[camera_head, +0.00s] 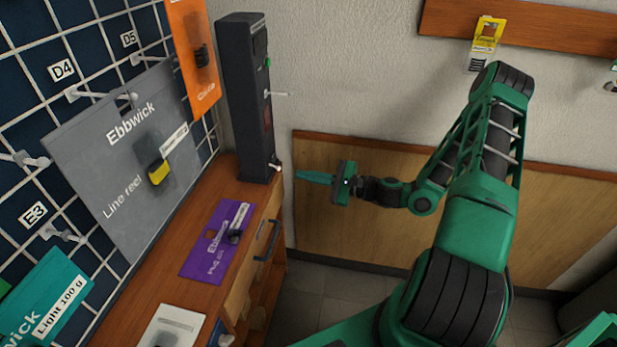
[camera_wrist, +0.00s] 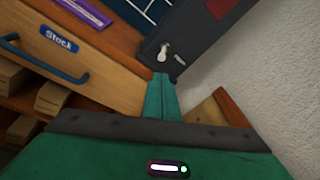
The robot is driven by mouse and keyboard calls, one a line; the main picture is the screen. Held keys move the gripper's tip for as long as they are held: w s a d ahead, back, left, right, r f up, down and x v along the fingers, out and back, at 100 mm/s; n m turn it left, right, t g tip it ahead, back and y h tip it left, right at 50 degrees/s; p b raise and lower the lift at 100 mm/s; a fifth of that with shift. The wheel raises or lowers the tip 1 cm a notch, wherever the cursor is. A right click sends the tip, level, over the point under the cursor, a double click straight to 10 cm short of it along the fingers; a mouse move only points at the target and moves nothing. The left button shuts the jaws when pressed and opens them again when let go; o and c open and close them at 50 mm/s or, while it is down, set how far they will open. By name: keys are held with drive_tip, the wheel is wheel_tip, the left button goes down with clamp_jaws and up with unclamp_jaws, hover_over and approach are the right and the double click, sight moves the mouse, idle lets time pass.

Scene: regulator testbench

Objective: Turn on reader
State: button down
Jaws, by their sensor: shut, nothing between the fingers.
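A tall dark grey box (camera_head: 247,100), which looks like the reader, stands upright at the far end of the wooden cabinet top. A small green spot shows on its upper side. A small white toggle switch (camera_head: 275,167) sticks out near its base. In the wrist view the toggle (camera_wrist: 163,52) shows on the dark face of the box (camera_wrist: 190,35), just beyond my fingertips. My gripper (camera_head: 298,176) is shut and empty. It is level with the base of the box, to the right of the toggle, with a small gap that looks free of contact.
The wooden cabinet (camera_head: 150,297) carries a purple card (camera_head: 215,255) and a white card. Its drawer has a blue handle (camera_wrist: 45,62) and a Stock label. A wire grid with hanging packs (camera_head: 125,150) is at left. A white wall and wood panel (camera_head: 360,235) stand behind my gripper.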

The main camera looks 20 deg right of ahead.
sight(269, 164)
drive_tip(key=shift+x, duration=3.2)
